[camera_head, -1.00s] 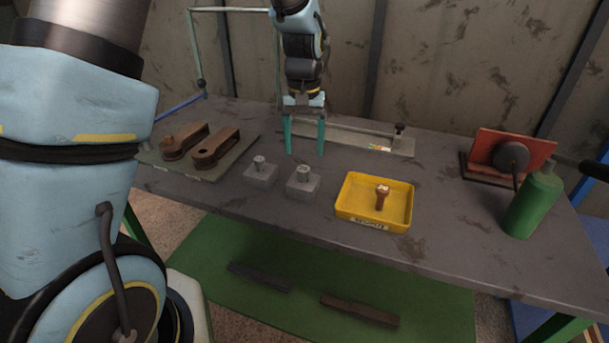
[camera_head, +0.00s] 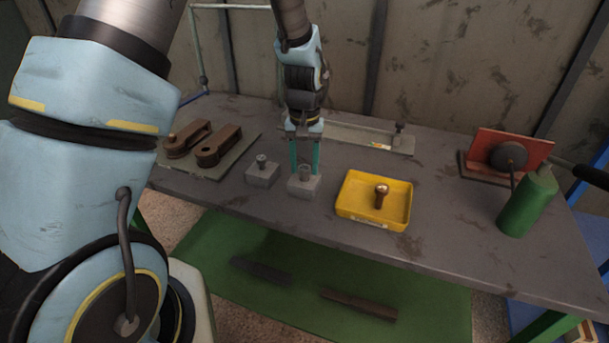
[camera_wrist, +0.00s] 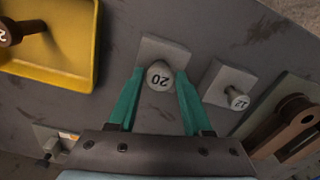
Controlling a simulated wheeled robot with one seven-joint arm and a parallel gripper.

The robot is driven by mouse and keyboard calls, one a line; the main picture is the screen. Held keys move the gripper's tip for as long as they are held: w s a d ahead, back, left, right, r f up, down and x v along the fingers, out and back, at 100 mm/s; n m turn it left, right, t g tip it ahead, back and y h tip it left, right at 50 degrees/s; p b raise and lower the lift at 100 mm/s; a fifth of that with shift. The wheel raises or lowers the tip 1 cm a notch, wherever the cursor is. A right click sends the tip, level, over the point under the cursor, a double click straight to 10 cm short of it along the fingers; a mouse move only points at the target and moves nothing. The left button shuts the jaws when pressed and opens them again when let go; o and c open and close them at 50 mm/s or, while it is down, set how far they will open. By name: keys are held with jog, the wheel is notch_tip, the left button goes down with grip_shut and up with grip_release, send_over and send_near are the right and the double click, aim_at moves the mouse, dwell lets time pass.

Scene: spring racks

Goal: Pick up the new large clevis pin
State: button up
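The new large clevis pin (camera_head: 305,171) is a grey pin standing upright in a light grey block (camera_head: 304,187) on the bench. In the wrist view its round head (camera_wrist: 159,75) is marked 20. My gripper (camera_head: 305,170) has come down over it, pointing downward. In the wrist view the green fingers of my gripper (camera_wrist: 160,88) stand one on each side of the pin, with small gaps showing. A smaller grey pin (camera_head: 262,161), marked 12 in the wrist view (camera_wrist: 238,99), stands in a second block (camera_head: 262,175) to the left.
A yellow tray (camera_head: 347,207) with a brown pin (camera_head: 381,195) lies to the right. Brown clevis parts (camera_head: 218,146) lie on a plate at the left. A green bottle (camera_head: 526,203) and red plate fixture (camera_head: 519,150) stand at the right. A rail (camera_head: 355,137) lies behind.

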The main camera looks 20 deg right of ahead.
grip_shut()
dwell(0.5)
